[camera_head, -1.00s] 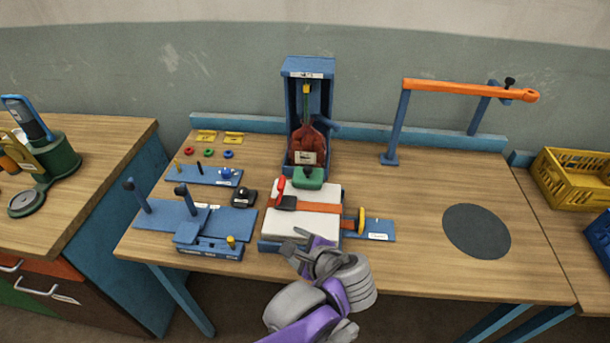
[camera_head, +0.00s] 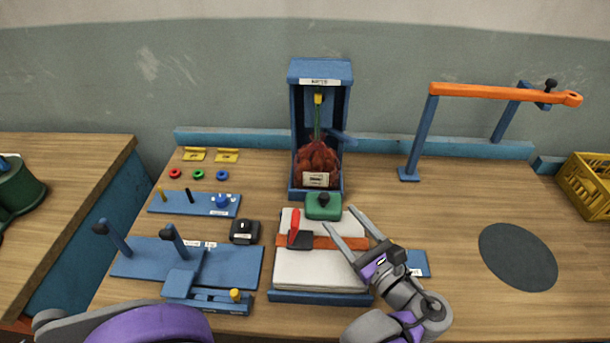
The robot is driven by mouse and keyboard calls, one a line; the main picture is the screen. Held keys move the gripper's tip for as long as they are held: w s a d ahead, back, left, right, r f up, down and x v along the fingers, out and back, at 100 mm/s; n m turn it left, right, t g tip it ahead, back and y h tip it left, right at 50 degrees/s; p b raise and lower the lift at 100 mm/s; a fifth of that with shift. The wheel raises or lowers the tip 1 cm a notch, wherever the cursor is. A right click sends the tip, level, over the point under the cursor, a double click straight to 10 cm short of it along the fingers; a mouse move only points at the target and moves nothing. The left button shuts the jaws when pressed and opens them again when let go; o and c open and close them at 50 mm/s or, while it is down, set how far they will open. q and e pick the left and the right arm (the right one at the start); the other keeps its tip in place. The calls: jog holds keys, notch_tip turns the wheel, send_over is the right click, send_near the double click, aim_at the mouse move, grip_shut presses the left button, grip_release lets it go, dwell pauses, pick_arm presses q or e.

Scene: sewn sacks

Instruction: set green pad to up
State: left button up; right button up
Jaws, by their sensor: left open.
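The green pad (camera_head: 323,207) is a small green block with a dark top piece, in the middle of the table. It sits at the front foot of the blue upright frame (camera_head: 293,125), just behind the white padded board (camera_head: 318,270). Whether it is up or down I cannot tell.
A red net sack (camera_head: 317,163) is inside the blue frame. A red-handled tool (camera_head: 296,230) lies on the board's orange strap. A black box (camera_head: 244,231) and a blue fixture (camera_head: 230,268) stand left. An orange arm (camera_head: 490,92) rises at right. The table around the dark disc (camera_head: 517,256) is clear.

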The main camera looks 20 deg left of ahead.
aim_at(316, 197)
pick_arm(q)
jog(key=x, duration=1.1)
grip_shut()
dwell(1.3)
